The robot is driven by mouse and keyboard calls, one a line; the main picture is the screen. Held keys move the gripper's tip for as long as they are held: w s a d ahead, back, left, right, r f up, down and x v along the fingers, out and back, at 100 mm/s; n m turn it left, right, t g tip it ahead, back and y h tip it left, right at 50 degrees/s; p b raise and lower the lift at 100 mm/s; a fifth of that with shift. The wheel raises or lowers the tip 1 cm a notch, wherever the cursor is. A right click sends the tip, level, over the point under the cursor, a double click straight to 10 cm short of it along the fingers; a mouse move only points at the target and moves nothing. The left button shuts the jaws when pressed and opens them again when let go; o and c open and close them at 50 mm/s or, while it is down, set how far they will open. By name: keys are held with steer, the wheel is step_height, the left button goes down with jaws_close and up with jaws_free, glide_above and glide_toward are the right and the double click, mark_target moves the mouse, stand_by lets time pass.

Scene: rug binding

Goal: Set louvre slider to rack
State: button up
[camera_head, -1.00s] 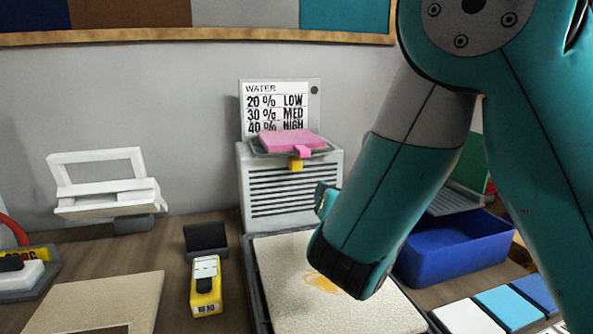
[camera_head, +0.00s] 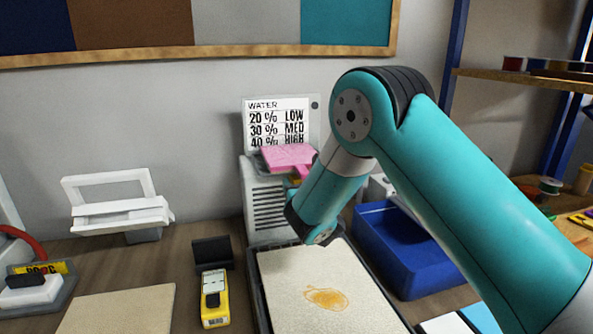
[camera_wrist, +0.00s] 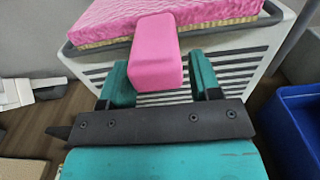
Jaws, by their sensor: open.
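A pale grey louvred box (camera_head: 268,210) stands against the wall behind the cream rug piece, its dark slots facing front. A pink pad (camera_head: 287,157) lies on the grey rack on its top. My gripper (camera_wrist: 160,78) is open, with one teal finger on each side of the tab. I cannot tell whether they touch it.
A stained cream rug piece (camera_head: 295,270) lies in front of the box. A blue bin (camera_head: 405,255) stands close on the right. A yellow meter (camera_head: 214,300), black block (camera_head: 212,252) and white frame (camera_head: 120,205) are to the left. A WATER sign (camera_head: 280,120) stands behind.

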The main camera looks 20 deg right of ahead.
steer(key=shift+w, duration=1.05)
